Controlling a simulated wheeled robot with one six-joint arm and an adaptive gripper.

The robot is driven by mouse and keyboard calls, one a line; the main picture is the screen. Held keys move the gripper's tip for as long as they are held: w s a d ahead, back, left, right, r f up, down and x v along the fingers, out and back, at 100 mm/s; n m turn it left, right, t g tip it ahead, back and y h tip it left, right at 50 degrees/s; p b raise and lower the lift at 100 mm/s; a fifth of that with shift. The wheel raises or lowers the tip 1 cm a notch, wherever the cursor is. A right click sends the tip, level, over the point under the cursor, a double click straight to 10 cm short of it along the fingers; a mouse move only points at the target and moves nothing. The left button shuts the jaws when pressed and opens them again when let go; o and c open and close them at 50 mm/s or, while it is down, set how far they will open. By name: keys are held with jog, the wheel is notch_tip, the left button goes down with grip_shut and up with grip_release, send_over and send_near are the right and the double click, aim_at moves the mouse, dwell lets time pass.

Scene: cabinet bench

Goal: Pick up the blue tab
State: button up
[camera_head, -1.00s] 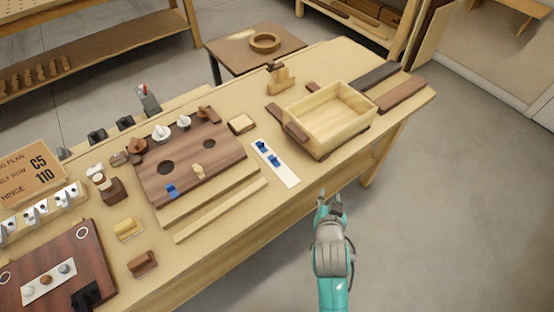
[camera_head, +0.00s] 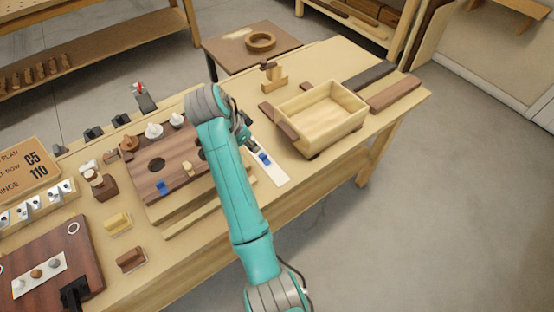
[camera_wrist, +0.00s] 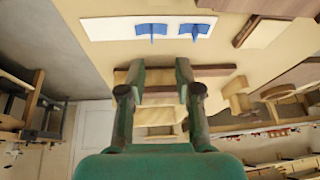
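Two blue tabs, a left one (camera_wrist: 151,31) and a right one (camera_wrist: 195,30), sit on a white strip (camera_wrist: 105,28) at the top of the wrist view. In the head view one blue tab (camera_head: 264,158) shows clearly on the strip (camera_head: 278,177); the other is mostly hidden by my arm. Another blue tab (camera_head: 163,187) is on the dark wooden board (camera_head: 150,171). My gripper (camera_wrist: 160,72) is open and empty, its fingers apart and short of the strip in the wrist view. In the head view it is largely hidden behind my arm.
A light wooden box (camera_head: 322,122) stands right of the strip. The dark board with holes and knobs is on the left, partly behind my arm. A small block (camera_head: 273,77) stands behind the box. Bare bench lies between strip and box.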

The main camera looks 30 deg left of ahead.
aim_at(263, 157)
jog(key=f, duration=0.2)
jog(key=d+f, duration=0.1)
jog(key=shift+w+m+g+h, duration=0.25)
jog(key=shift+m+g+h, duration=0.15)
jog(key=shift+x, duration=3.1)
jog(key=shift+w+a, duration=0.2)
grip_shut()
